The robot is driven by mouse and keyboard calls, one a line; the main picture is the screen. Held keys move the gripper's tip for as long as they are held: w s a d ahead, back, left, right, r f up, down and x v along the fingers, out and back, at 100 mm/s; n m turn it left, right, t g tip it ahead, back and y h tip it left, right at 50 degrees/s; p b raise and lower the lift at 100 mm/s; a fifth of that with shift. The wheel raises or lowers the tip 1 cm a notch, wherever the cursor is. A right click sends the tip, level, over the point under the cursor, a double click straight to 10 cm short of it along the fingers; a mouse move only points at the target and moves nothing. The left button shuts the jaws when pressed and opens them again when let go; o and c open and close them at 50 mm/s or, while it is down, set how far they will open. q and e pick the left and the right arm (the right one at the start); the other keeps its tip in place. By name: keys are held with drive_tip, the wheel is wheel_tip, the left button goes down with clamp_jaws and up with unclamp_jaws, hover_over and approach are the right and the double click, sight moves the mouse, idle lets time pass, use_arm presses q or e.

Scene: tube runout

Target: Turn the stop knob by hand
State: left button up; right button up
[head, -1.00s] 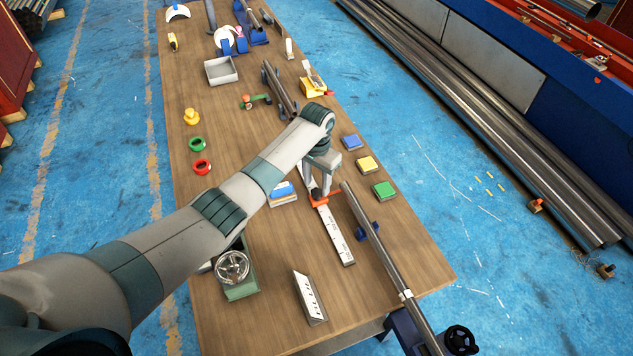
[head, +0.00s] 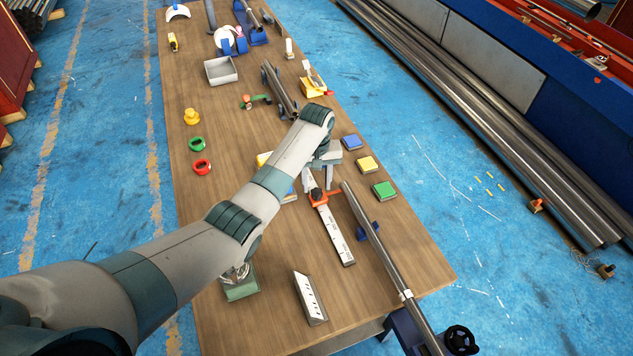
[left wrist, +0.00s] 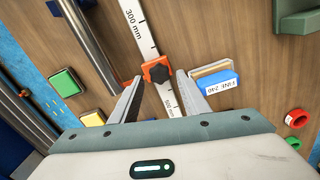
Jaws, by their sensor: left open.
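A white ruler (head: 334,232) with black marks lies on the workbench. The stop's knob (left wrist: 157,72) is dark and orange-rimmed in the left wrist view. My left gripper (head: 318,186) is open at the stop. In the left wrist view its fingertips (left wrist: 159,77) lie on either side of the knob, with gaps visible; contact cannot be told. My right gripper is not in view.
A steel tube (head: 374,240) runs beside the ruler on the right, on a blue support. Yellow and green pads (head: 384,189) lie right of it. A blue block labelled FINE 240 (left wrist: 218,84) lies close to one finger.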

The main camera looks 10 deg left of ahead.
use_arm(q)
drive_tip(key=shift+f, duration=0.1)
drive_tip(key=shift+f+b, duration=0.4)
drive_tip(key=shift+f, duration=0.5)
drive_tip(key=shift+c, duration=0.7)
drive_tip(key=c, duration=0.7)
